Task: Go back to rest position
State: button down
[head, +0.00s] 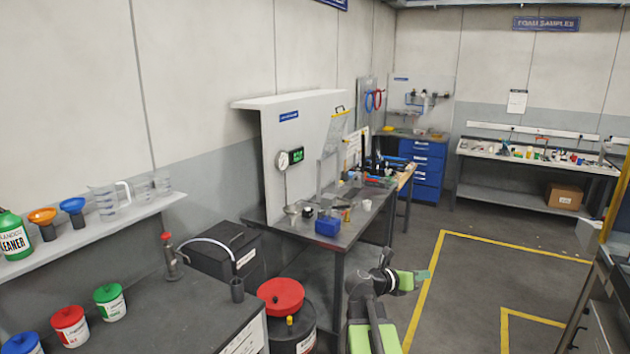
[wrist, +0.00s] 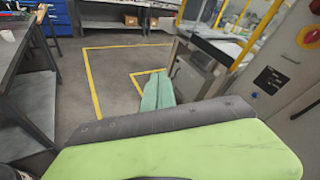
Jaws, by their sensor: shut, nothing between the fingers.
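My gripper (head: 421,276) shows at the bottom centre of the head view, at the end of my green and dark grey arm, above the grey floor. Its green fingers point to the right and hold nothing. In the wrist view the pale green fingers (wrist: 158,91) lie together over the floor, with a large green and dark part of my own arm filling the bottom. My gripper touches nothing that I can see.
A red-lidded drum (head: 282,296) stands left of my arm beside a dark bench (head: 170,320). A workbench (head: 345,232) with instruments stands beyond. Yellow lines (head: 433,270) mark the open floor to the right. A machine cabinet (wrist: 280,80) stands right in the wrist view.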

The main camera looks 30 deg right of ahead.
jog(key=w+a+f+m+t+y, duration=0.1)
jog(key=w+a+f+m+y, duration=0.25)
jog(key=a, duration=0.65)
jog(key=w+a+f+m+t+y, duration=0.15)
jog(key=w+a+f, duration=0.4)
jog(key=a, duration=0.55)
jog(key=s+a+f+m+g+y, duration=0.1)
jog(key=s+a+f+m+y, duration=0.1)
jog(key=a+m, duration=0.4)
jog(key=s+a+f+m+g+y, duration=0.1)
jog(key=s+a+f+m+y, duration=0.2)
jog(key=a, duration=0.9)
jog(key=s+a+f+m+g+y+b, duration=0.1)
jog(key=s+a+f+m+y, duration=0.1)
jog(key=a+f+m+y, duration=0.3)
jog(key=a+m, duration=0.4)
jog(key=shift+s, duration=0.3)
jog(key=shift+a+f, duration=0.1)
jog(key=shift+a, duration=0.05)
